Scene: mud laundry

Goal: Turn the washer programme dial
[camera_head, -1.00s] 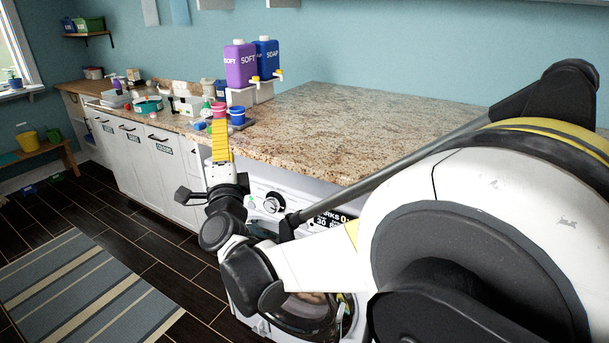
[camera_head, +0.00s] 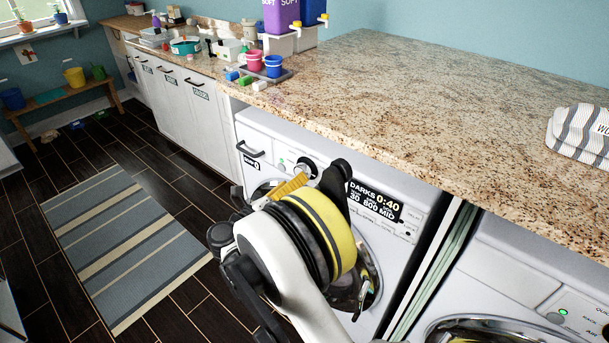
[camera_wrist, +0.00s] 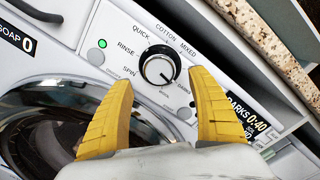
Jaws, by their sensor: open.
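I cannot tell whether the tips touch the panel. In the head view the dial (camera_head: 306,167) shows just above my yellow finger, and the arm hides most of the gripper. The washer display (camera_head: 374,202) reads DARKS 0:40.
The granite countertop (camera_head: 400,95) overhangs the washer (camera_head: 270,135). A soap drawer handle (camera_head: 250,150) is left of the dial. The round door (camera_wrist: 60,130) lies below it. A second machine (camera_head: 520,275) stands to the right. The floor by the striped rug (camera_head: 130,235) is clear.

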